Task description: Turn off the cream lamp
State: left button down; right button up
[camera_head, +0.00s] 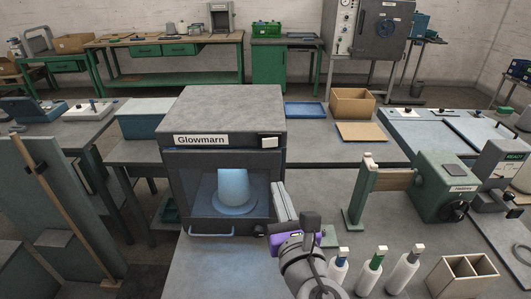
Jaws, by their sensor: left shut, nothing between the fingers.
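A dark grey cabinet labelled Glowmarn (228,105) stands on the bench. I cannot make out a clearly cream lamp; the light inside is on.
Several white bottles with coloured bands (371,272) and a wooden divided box (462,275) stand right of my arm. A green winder (441,188) is farther right. A cardboard box (352,103) and a blue tray (306,112) lie behind. The bench front below the cabinet is clear.

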aim_at(263, 145)
pick_arm(q)
jog(key=w+a, duration=0.1)
jog(key=w, duration=0.3)
jog(key=w+a, duration=0.1)
jog(key=w, duration=0.9)
jog(key=shift+a+p, duration=0.4)
pick_arm(e)
jog(key=shift+w+r, duration=0.15)
jog(key=shift+r, duration=0.35)
pick_arm(q)
jog(key=shift+a, duration=0.1)
